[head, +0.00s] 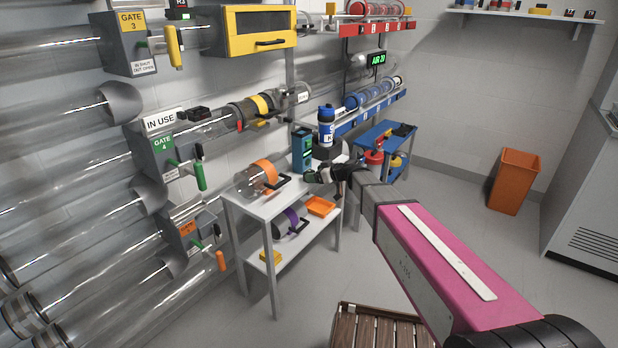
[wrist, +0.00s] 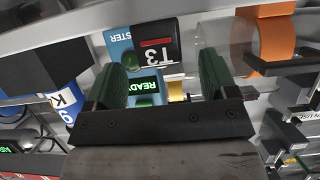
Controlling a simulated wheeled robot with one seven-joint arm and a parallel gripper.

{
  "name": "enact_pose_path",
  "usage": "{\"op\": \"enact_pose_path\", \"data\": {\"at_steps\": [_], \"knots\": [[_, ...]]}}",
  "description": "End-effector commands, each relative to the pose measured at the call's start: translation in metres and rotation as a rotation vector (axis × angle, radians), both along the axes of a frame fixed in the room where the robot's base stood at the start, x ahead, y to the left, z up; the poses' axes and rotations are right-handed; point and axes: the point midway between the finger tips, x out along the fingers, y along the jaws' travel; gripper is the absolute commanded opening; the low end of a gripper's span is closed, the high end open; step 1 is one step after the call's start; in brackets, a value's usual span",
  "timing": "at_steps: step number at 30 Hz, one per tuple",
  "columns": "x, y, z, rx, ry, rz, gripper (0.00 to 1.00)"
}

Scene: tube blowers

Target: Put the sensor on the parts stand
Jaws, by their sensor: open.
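A black block marked T3 with a red stripe (wrist: 157,43) shows in the wrist view between and just beyond my fingertips; I take it for the sensor. In the head view my gripper hides it. My gripper (head: 318,175) is open, at the top of a white two-level stand (head: 243,202). In the wrist view its green-padded fingers (wrist: 165,68) stand either side of the block, with gaps showing. A blue tester (wrist: 118,45) with a lit READY display is right behind. The tester also shows in the head view (head: 302,149). I cannot tell which stand is the parts stand.
A clear canister with an orange band (head: 264,176) lies left of my gripper. A blue-and-white bottle (head: 326,127) stands behind. An orange tray (head: 320,206) is on the lower shelf. A blue stand (head: 385,135) is at right. A wooden crate (head: 380,328) is on the floor.

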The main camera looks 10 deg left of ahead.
Motion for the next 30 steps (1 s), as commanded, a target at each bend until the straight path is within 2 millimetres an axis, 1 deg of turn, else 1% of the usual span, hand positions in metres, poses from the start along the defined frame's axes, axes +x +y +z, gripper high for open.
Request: {"op": "enact_pose_path", "data": {"at_steps": [1, 7, 10, 16, 17, 18, 20, 21, 23, 24, 30], "knots": [[0.004, 0.007, -0.003, 0.0, 0.0, 0.001, 0.79], [0.015, 0.031, -0.013, 0.0, 0.0, 0.001, 0.79], [0.016, 0.036, -0.015, 0.0, 0.001, 0.001, 0.79], [0.015, 0.036, -0.015, 0.0, 0.001, 0.0, 0.79], [0.015, 0.036, -0.015, 0.0, 0.001, 0.0, 0.69], [0.015, 0.036, -0.015, 0.0, 0.001, 0.0, 0.56], [0.015, 0.036, -0.015, 0.0, 0.001, 0.0, 0.36], [0.015, 0.036, -0.015, 0.0, 0.001, 0.0, 0.24], [0.015, 0.036, -0.015, 0.0, 0.001, 0.0, 0.24], [0.015, 0.036, -0.015, 0.0, 0.001, 0.0, 0.21], [0.015, 0.036, -0.015, 0.0, 0.001, 0.0, 0.21]]}}
